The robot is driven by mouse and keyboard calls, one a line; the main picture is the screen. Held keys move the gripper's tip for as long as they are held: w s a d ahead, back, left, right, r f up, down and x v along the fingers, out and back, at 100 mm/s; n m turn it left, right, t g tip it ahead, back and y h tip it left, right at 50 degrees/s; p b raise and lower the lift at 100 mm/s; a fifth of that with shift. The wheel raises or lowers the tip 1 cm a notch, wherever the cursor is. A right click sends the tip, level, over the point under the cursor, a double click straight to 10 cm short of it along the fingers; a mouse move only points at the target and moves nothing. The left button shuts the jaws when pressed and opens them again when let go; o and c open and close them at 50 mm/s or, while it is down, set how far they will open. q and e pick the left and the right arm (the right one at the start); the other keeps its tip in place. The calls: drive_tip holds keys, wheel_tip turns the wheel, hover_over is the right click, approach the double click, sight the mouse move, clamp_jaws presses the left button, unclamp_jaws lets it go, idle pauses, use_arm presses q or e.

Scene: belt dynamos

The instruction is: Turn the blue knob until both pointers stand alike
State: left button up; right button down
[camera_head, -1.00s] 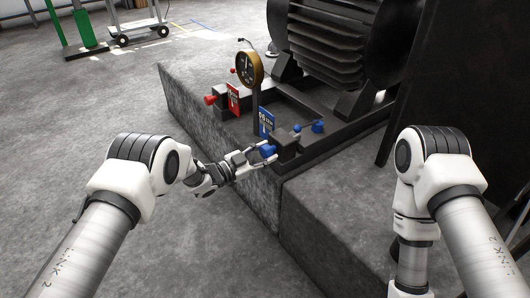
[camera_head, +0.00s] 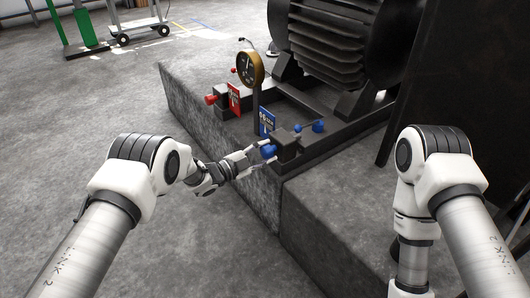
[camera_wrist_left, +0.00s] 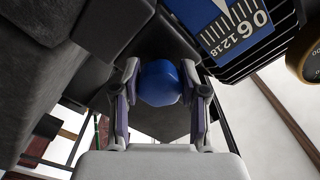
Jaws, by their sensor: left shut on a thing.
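The blue knob (camera_head: 268,151) sits on the near end of a dark block at the edge of the stone plinth. My left gripper (camera_head: 260,154) is shut on it; in the left wrist view the knob (camera_wrist_left: 160,83) lies between both fingers. A blue plate with a white scale (camera_head: 267,121) stands behind the knob, and in the left wrist view it (camera_wrist_left: 235,25) shows numbers. A round brass-rimmed gauge (camera_head: 250,69) stands on a post; its reading is too small to tell. My right gripper is out of view.
A red knob (camera_head: 211,99) and a red plate (camera_head: 233,98) are farther along the plinth. A large black finned motor (camera_head: 330,45) stands behind. Another blue part (camera_head: 318,127) lies right of the knob.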

use_arm(q)
drive_tip(key=o, duration=1.2)
drive_tip(key=shift+c, duration=0.2)
drive_tip(key=v, duration=1.2)
